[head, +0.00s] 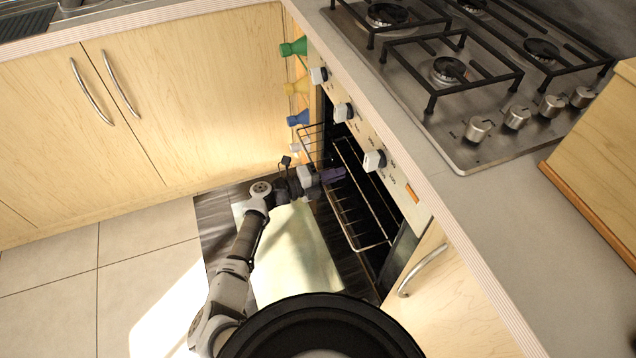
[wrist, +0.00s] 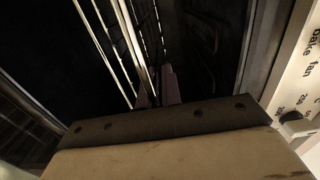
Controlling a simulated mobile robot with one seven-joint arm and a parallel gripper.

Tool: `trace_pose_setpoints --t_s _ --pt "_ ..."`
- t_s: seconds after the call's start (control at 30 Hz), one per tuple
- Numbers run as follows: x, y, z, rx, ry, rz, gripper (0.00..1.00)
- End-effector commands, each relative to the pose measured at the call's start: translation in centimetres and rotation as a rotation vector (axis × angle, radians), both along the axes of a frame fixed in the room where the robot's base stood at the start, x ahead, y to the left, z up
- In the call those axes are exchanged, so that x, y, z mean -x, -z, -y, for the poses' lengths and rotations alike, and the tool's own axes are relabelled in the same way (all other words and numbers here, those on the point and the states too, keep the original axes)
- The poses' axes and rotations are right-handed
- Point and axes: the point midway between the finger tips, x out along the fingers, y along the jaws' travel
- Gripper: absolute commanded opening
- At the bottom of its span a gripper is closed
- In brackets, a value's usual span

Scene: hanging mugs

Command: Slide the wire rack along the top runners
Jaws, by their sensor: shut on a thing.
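The wire rack (head: 372,247) is in the open oven (head: 385,205), and part of it sticks out past the front opening. My gripper (head: 333,175) is at the rack's outer side, shut on the rack. In the wrist view the rack's bright wires (wrist: 105,52) run up and away from the purple fingers (wrist: 160,88), which close around a rack bar. The top runners are too dark to make out.
The oven door (head: 290,250) is folded down below my arm. Oven knobs (head: 374,160) and the counter edge lie just above the opening. A cupboard handle (head: 423,270) juts out at the right. Floor at left is clear.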

Motion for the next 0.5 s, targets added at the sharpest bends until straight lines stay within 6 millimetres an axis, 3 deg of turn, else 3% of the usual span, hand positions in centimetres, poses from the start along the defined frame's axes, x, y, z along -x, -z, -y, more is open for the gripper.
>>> trace_pose_setpoints --t_s 0.5 --pt "-0.5 -0.21 1.13 0.004 0.0 0.002 0.0"
